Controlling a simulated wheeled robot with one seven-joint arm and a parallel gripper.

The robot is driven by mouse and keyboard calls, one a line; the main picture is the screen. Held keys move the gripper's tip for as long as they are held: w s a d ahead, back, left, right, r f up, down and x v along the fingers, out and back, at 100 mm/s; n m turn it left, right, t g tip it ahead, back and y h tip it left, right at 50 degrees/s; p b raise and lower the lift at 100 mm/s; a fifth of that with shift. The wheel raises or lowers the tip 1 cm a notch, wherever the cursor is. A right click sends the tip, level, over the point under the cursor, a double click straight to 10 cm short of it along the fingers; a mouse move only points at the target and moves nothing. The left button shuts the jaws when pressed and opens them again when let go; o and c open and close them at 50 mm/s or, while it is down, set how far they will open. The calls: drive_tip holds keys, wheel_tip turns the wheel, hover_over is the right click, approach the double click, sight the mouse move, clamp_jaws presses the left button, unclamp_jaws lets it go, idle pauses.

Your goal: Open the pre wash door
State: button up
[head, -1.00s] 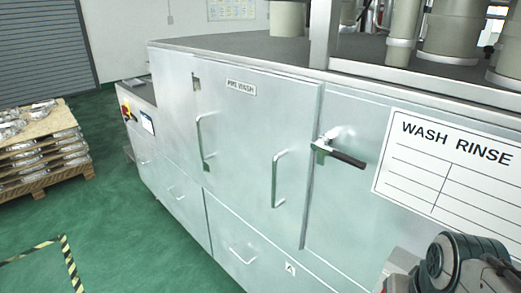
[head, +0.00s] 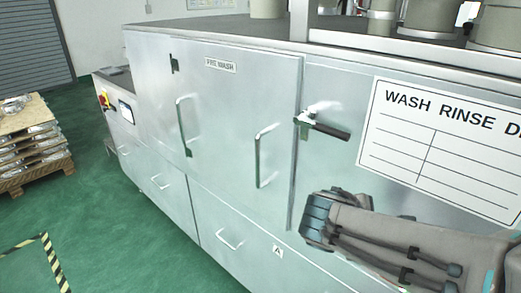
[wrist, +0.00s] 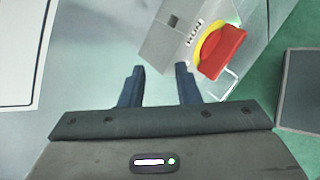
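The pre wash door (head: 229,110) is a pale metal panel with a "PRE WASH" label, and it looks shut in the head view. A vertical bar handle (head: 260,155) is on its right side. A lever latch with a black grip (head: 331,131) sits at its right edge, the grip pointing right and slightly down. My gripper (wrist: 159,75) shows in the wrist view with its two dark fingers apart and nothing between them. A red knob on a yellow plate (wrist: 220,50) lies beyond the right finger.
A second bar handle (head: 183,126) is left of the label. Lower panels have a small handle (head: 229,240). A WASH RINSE sign (head: 445,150) is at right. A pallet of castings (head: 30,150) stands far left. Green floor (head: 105,225) is clear in front.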

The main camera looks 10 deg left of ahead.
drive_tip(key=w+a+r+n+t, duration=0.1)
drive_tip(key=w+a+n+t, duration=0.2)
drive_tip(key=a+n, duration=0.25)
drive_tip(key=n+t+y+b, duration=0.3)
drive_tip(key=n+t+y, duration=0.55)
drive_tip(key=n, duration=0.55)
approach(257, 148)
drive_tip(key=shift+m+g, duration=0.25)
drive_tip(key=shift+g, duration=0.2)
drive_tip(key=w, duration=0.3)
drive_tip(key=w+p, duration=0.1)
drive_tip(key=w, duration=0.3)
drive_tip(key=w+p, duration=0.1)
drive_tip(key=w, duration=0.2)
drive_tip(key=shift+w+a+r, duration=0.3)
drive_tip(key=shift+a+r, duration=0.05)
clamp_jaws()
